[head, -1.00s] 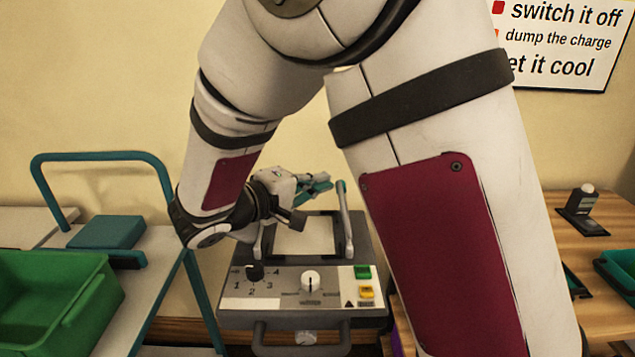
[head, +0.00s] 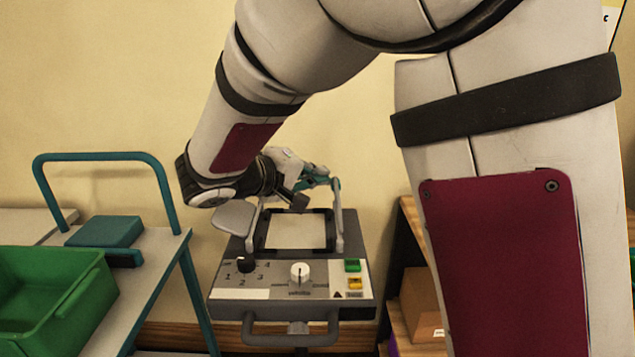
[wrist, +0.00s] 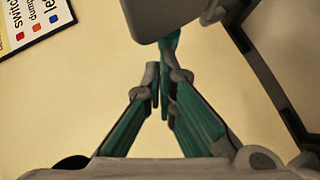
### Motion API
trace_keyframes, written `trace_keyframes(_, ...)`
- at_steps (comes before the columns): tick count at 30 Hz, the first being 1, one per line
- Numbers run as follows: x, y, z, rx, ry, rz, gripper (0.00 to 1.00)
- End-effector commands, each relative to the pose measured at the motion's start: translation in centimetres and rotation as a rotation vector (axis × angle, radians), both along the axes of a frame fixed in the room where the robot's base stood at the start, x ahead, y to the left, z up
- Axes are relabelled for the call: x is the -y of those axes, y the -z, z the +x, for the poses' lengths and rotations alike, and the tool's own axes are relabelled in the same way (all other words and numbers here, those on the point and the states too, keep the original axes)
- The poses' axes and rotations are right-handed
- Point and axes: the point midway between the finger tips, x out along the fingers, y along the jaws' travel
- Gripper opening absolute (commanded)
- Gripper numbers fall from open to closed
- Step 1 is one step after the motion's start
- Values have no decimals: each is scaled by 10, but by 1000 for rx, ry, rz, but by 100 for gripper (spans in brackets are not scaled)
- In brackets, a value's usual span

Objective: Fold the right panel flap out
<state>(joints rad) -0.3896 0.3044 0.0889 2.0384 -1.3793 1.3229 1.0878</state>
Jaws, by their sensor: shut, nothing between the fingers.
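The grey machine (head: 220,285) stands ahead, with knobs and coloured buttons on its sloped front and a pale panel (head: 296,231) on top. A light grey flap (head: 234,217) sticks out flat on its left side. On the right side a thin pale upright piece (head: 339,226) stands nearly edge-on; it looks like the right flap, still upright. My gripper (head: 328,181) is shut and empty, at the upper end of this piece. In the wrist view my shut fingers (wrist: 162,82) point towards a grey plate (wrist: 175,15); whether they touch it I cannot tell.
A white-topped trolley (head: 155,254) with a teal handle, a teal box (head: 106,231) and a green bin (head: 50,300) stands at the left. A wooden shelf with a cardboard box (head: 421,302) is at the right. My arm hides much of the right.

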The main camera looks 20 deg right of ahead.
Motion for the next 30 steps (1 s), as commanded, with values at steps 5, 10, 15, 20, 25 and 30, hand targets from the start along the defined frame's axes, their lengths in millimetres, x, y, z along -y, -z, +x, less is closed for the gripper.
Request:
trace_keyframes(5, 9, -4, 6, 49, 4, 131, 0)
trace_keyframes(10, 20, -7, 4, 99, 4, 285, 0)
trace_keyframes(15, 31, -8, 0, 150, 4, 440, 0)
trace_keyframes(20, 43, -8, -4, 196, 4, 582, 0)
trace_keyframes(25, 54, -6, -8, 245, 4, 737, 0)
trace_keyframes(30, 65, -2, -12, 294, 6, 887, 0)
